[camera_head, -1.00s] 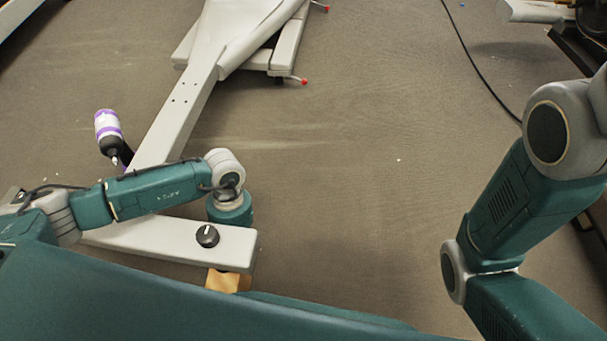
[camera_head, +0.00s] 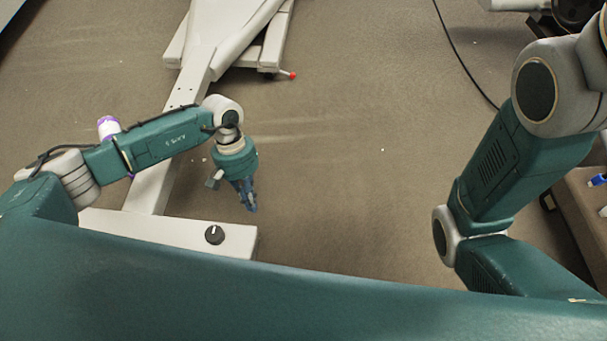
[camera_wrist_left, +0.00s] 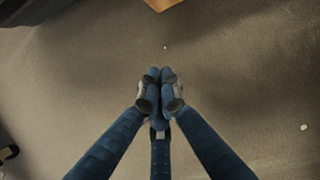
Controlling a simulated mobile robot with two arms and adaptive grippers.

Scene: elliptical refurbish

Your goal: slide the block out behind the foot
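The white foot (camera_head: 130,223) is a flat bar with a black knob (camera_head: 214,235) near its right end. My left gripper (camera_head: 251,207) hangs just past that end, over the carpet. In the left wrist view the blue fingertips (camera_wrist_left: 160,76) are together with nothing seen between them. A corner of the orange-brown wooden block (camera_wrist_left: 160,4) shows at the top edge of that view, apart from the fingertips. In the head view the block is hidden behind my teal body. My right gripper is out of view.
A white beam (camera_head: 176,140) runs from the foot up to the machine's frame. A white and purple bottle (camera_head: 108,126) is partly hidden by my left arm. A red-tipped lever (camera_head: 288,75) sticks out above. The carpet right of the foot is clear.

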